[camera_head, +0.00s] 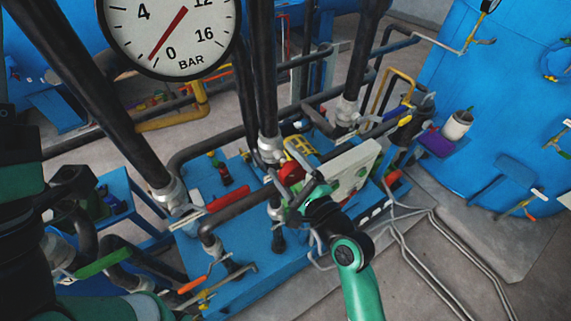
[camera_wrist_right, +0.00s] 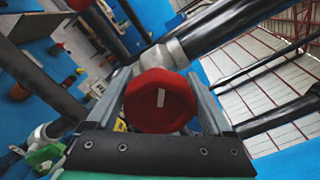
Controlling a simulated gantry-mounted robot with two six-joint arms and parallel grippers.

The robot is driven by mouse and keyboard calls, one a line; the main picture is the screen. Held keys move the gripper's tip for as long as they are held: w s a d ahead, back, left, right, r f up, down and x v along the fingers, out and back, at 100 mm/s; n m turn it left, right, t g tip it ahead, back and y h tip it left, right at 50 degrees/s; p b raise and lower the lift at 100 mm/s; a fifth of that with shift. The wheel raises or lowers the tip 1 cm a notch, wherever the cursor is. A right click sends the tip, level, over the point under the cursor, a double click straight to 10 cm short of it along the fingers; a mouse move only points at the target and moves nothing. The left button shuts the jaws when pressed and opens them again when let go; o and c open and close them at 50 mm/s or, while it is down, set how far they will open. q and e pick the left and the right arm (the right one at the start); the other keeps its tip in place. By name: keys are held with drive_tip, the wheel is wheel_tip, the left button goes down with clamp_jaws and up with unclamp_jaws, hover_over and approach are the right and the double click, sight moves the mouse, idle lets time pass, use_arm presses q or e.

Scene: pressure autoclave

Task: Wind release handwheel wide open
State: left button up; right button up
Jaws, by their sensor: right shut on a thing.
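The release handwheel (camera_head: 291,172) is a red round knob on the pipework above the blue skid. In the right wrist view the red handwheel (camera_wrist_right: 159,101) fills the space between the fingers, with a pale mark on its face standing nearly upright. My right gripper (camera_head: 293,190) is shut on the handwheel, with one finger on either side of it; it also shows in the right wrist view (camera_wrist_right: 163,104). My left arm shows dark and green at the left edge, but its gripper is not in view. A pressure gauge (camera_head: 169,34) at the top has a red needle.
Black pipes (camera_head: 267,75) rise close around the handwheel. A pale panel (camera_head: 350,170) stands just right of my right gripper. A red-handled lever (camera_head: 228,196) and a green-handled lever (camera_head: 102,263) lie to the left. Open floor (camera_head: 440,275) is at the lower right.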

drive_tip(key=n+b, duration=0.1)
drive_tip(key=n, duration=0.1)
drive_tip(key=shift+f+n, duration=0.15)
drive_tip(key=shift+n, duration=0.25)
drive_tip(key=n+b, duration=0.1)
drive_tip(key=n, duration=0.2)
drive_tip(key=shift+f+n+b, duration=0.1)
drive_tip(key=shift+n+b, duration=0.2)
drive_tip(key=shift+b, duration=0.05)
drive_tip(key=n+b, duration=0.1)
drive_tip(key=n, duration=0.1)
drive_tip(key=n+b, duration=0.1)
drive_tip(key=n, duration=0.1)
drive_tip(key=n+b, duration=0.1)
drive_tip(key=n, duration=0.1)
drive_tip(key=shift+f+b, duration=0.25)
drive_tip(key=shift+b, duration=0.1)
drive_tip(key=n+b, duration=0.4)
drive_tip(key=n, duration=0.2)
drive_tip(key=shift+d+f+n, duration=0.1)
drive_tip(key=shift+n, duration=0.3)
drive_tip(key=n+b, duration=0.2)
drive_tip(key=n, duration=0.2)
drive_tip(key=shift+w+d, duration=0.1)
drive_tip(key=shift+n+b, duration=0.75)
drive_tip(key=shift+n, duration=0.35)
drive_tip(key=o, duration=1.1)
